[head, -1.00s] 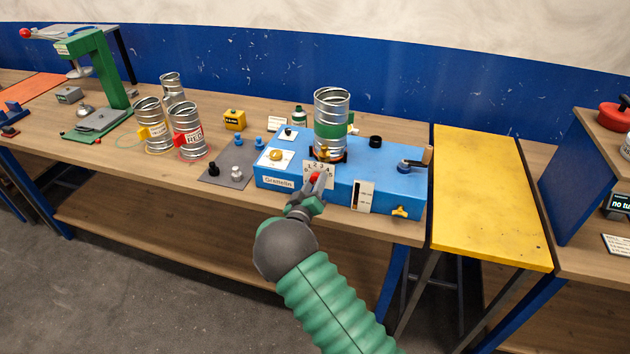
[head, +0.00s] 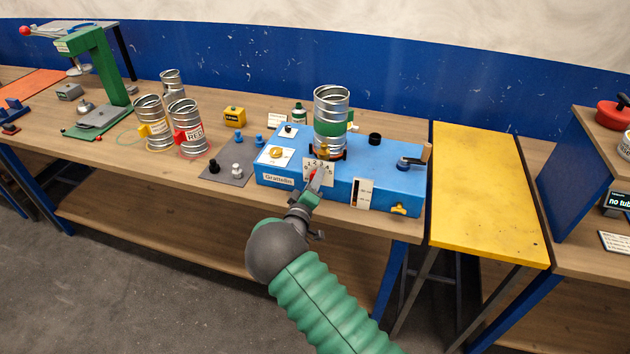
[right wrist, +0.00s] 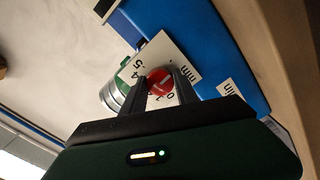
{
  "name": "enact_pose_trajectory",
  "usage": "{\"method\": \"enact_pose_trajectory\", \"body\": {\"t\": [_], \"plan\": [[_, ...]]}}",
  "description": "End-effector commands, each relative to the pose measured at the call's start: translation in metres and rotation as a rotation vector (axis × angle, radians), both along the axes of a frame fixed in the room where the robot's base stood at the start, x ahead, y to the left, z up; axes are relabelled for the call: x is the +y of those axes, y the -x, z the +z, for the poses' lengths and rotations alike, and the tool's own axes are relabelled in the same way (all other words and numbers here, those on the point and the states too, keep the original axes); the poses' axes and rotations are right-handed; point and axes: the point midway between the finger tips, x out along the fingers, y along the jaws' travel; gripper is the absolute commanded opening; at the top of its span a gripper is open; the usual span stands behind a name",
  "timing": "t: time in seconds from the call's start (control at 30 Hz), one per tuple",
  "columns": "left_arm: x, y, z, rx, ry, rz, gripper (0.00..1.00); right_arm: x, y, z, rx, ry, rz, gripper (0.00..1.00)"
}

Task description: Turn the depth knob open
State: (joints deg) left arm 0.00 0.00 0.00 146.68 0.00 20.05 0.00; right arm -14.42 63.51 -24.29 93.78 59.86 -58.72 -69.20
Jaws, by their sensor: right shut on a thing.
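The depth knob is red with a white line across its face; it shows in the right wrist view (right wrist: 160,82), over a white dial plate (right wrist: 184,56) with numbers. In the head view the dial plate (head: 312,163) is on the front of the blue machine (head: 341,187), and the knob is mostly hidden by my gripper. My right gripper (head: 315,179) is shut on the knob, one finger on each side of it. The right wrist view shows the fingers tilted against the dial's numbers. My left gripper is not in view.
A silver spiral tube (head: 331,110) with a green band stands on the machine. A crank handle (head: 414,162) is at its right end, and a yellow knob (head: 399,209) at its lower right front. Several tubes and a green press (head: 112,70) stand to the left. The yellow table (head: 488,190) is clear.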

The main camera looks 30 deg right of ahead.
Motion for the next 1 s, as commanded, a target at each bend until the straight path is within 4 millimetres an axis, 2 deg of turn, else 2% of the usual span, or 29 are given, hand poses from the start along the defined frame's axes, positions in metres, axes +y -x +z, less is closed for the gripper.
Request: {"method": "enact_pose_trajectory", "body": {"t": [0.03,0.17,0.2,0.33,0.7,0.87,1.0], "plan": [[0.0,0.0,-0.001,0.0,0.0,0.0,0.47,0.003,0.001,-0.008,0.013,-0.01,0.002,0.0],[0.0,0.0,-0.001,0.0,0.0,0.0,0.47,0.003,0.001,-0.008,0.013,-0.011,0.003,0.0],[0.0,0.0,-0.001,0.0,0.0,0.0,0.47,0.003,0.001,-0.008,0.013,-0.011,0.003,0.4],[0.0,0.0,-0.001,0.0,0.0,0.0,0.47,0.002,0.001,-0.006,0.009,-0.009,0.002,0.57],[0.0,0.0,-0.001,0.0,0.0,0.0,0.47,0.005,0.004,-0.002,0.002,-0.004,0.002,0.57],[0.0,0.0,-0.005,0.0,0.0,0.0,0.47,0.029,0.022,-0.003,0.003,-0.005,0.004,0.57],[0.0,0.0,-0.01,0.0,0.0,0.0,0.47,0.061,0.049,-0.004,0.004,-0.005,0.006,0.57]]}}
